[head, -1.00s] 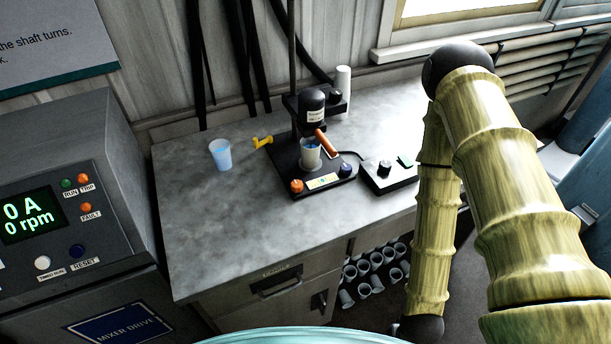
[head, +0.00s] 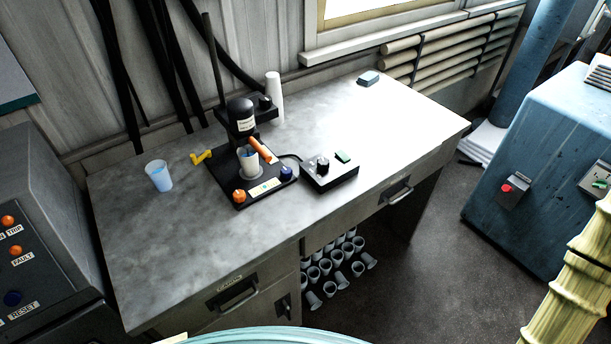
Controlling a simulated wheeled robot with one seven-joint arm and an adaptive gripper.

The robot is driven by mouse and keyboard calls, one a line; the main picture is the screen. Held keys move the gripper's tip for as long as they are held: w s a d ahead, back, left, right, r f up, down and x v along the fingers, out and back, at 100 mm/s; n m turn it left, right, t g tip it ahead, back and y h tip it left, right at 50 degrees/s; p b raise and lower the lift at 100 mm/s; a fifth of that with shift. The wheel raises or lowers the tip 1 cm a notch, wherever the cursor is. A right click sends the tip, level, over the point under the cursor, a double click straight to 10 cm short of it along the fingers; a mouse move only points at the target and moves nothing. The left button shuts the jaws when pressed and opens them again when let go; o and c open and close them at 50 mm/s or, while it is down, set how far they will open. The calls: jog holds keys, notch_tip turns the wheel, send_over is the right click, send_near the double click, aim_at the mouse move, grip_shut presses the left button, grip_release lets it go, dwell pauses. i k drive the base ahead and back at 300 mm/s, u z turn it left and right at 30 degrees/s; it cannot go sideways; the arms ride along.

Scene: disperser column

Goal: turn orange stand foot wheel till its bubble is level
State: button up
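The orange stand foot wheel (head: 239,196) sits at the front left corner of the black stand base (head: 222,186) on the bench. A pale level plate (head: 264,188) lies on the base between it and a dark blue wheel (head: 286,173). A small greenish spot shows on the plate, but the bubble is too small to read. A cup (head: 249,163) stands on the base under the black mixer head (head: 240,115). An orange bar (head: 260,150) leans beside the head. My gripper is outside the view; only part of my arm shows at the lower right.
A cup of bluish liquid (head: 159,175) and a yellow part (head: 201,157) are to the left. The bench top (head: 390,115) is mostly clear at right. A blue machine (head: 540,165) stands across a floor gap.

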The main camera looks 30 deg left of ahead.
aim_at(239, 196)
jog(key=z, duration=1.15)
jog(key=k, duration=0.45)
jog(key=u, duration=2.2)
